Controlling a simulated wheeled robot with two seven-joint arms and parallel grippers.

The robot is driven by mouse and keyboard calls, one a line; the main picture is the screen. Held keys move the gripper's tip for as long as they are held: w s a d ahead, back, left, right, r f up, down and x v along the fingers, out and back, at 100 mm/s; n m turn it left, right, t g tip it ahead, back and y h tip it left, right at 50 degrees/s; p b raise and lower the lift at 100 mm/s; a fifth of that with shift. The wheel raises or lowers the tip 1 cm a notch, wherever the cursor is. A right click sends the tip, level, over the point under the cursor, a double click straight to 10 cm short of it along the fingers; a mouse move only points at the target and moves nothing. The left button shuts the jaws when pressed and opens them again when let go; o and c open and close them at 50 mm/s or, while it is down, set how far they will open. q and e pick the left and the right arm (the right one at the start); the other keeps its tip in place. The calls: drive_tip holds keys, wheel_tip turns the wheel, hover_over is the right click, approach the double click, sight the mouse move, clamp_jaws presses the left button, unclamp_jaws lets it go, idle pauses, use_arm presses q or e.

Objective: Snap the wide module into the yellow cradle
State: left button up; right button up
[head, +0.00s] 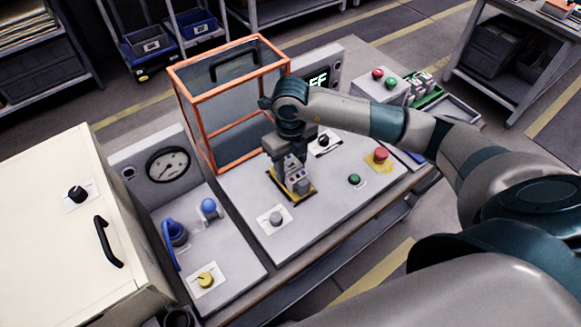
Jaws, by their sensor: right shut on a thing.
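My right gripper (287,163) points down over the console and is shut on a grey module (297,183). The module is upright, with small buttons or sockets on its visible face. The yellow cradle (309,192) lies on the panel directly beneath it, and its yellow edges show around the module's lower end. The fingers and module hide most of the cradle. I cannot tell whether the module is seated in it or just above it. My left gripper is not in view.
An orange-framed clear guard (215,127) stands just behind and left of the gripper. A red button (380,156), green button (354,179), black knob (323,141) and grey knob (275,217) surround the cradle. A cream cabinet (50,235) stands at left.

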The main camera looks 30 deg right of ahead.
drive_tip(key=shift+w+r, duration=0.15)
drive_tip(key=o, duration=1)
drive_tip(key=shift+c, duration=0.2)
drive_tip(key=o, duration=0.3)
drive_tip(key=shift+r+b, duration=0.4)
drive_tip(key=shift+r, duration=0.4)
wheel_tip(320, 180, up, 16)
drive_tip(key=b, duration=0.3)
drive_tip(key=shift+s+f, duration=0.2)
drive_tip(key=shift+s, duration=0.05)
